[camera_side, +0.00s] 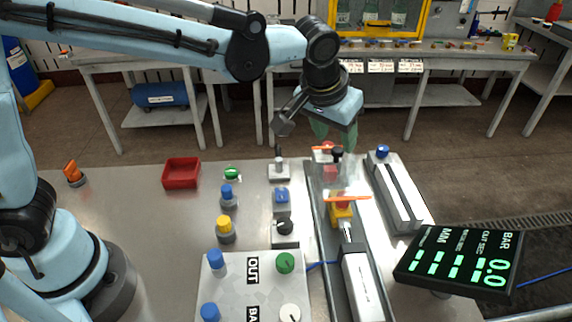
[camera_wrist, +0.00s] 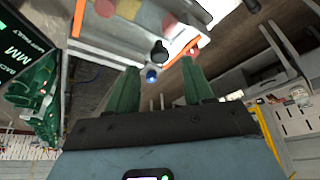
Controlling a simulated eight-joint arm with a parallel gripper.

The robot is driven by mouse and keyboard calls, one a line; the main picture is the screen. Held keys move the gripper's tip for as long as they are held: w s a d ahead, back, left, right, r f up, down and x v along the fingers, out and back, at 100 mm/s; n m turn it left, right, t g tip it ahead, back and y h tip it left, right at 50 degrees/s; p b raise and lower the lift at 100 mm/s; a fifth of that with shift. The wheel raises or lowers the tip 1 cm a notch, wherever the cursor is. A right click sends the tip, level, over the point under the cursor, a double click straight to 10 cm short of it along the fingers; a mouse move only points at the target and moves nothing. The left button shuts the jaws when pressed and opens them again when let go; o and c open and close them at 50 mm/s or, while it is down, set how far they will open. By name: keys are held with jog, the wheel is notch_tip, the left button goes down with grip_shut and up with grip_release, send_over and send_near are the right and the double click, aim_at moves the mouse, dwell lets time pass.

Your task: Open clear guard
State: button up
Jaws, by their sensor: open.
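The clear guard (camera_side: 348,198) has orange edges and lies over the conveyor track in the side view. Its panel is hard to make out. A black knob (camera_side: 337,153) shows at its far end. In the wrist view the orange edge of the guard (camera_wrist: 184,47) and the black knob (camera_wrist: 158,52) lie just beyond my fingertips. My gripper (camera_side: 335,139) is above the guard's far end, its green fingers pointing down. In the wrist view my gripper (camera_wrist: 160,67) has its fingers spread, with nothing held. Whether a finger touches the knob cannot be told.
A grey rail with a blue knob (camera_side: 383,151) stands to the right, a display (camera_side: 460,265) nearer. Buttons and a red tray (camera_side: 181,172) are at left.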

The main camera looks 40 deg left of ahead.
aim_at(337, 149)
jog(key=shift+x, duration=1.75)
jog(key=shift+c, duration=0.5)
grip_shut()
